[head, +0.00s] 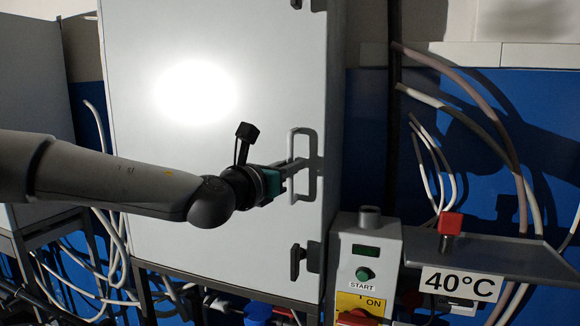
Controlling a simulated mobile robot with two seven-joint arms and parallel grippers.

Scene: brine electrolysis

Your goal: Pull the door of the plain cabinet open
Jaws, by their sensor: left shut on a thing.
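The plain cabinet's pale grey door (220,190) fills the middle of the head view, with a bright light spot on its upper part. It looks closed against the cabinet body. A grey bar handle (310,165) stands upright near the door's right edge. My left gripper (292,167) comes in from the left and is shut on the handle's left upright part, about mid-height. The fingertips partly hide that part of the handle. My right gripper is not in view.
A control box (384,240) with a green START button stands right of the cabinet, close to the door's lower right. A shelf (490,255) with a 40°C label (460,284) and a red-topped item (450,224) is farther right. Hoses hang on the blue wall.

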